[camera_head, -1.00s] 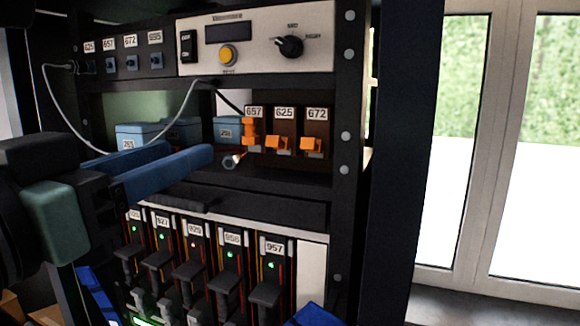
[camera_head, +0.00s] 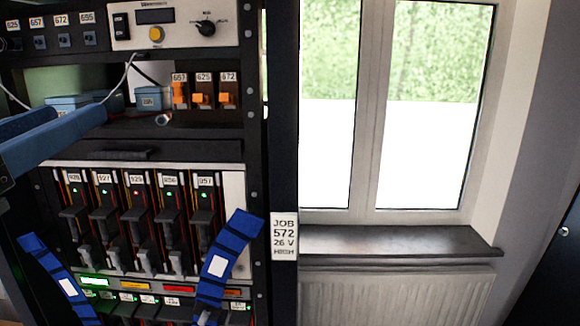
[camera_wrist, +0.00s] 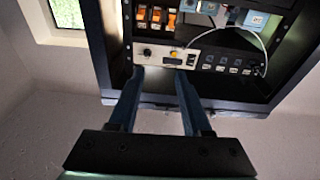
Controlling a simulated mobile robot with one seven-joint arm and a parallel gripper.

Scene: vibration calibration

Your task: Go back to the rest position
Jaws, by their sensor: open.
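My gripper (camera_head: 77,113) is at the left of the head view, its two blue fingers pointing right in front of the rack. In the wrist view my gripper (camera_wrist: 160,76) has its two fingers apart with nothing between them. Past them is the front of the rack, upside down, with its white control panel (camera_wrist: 152,55). A loose grey cable (camera_head: 128,75) hangs in front of the rack, and the cable also shows in the wrist view (camera_wrist: 240,32). A round cable end (camera_head: 163,119) lies on the shelf below the orange switches.
The rack holds orange switches (camera_head: 203,99), small blue boxes (camera_head: 152,98) and a row of black modules (camera_head: 137,215). Two blue straps (camera_head: 222,262) (camera_head: 58,275) show low on it. A job sign (camera_head: 284,236) hangs on its right post. A window, sill (camera_head: 390,241) and radiator (camera_head: 400,295) stand at right.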

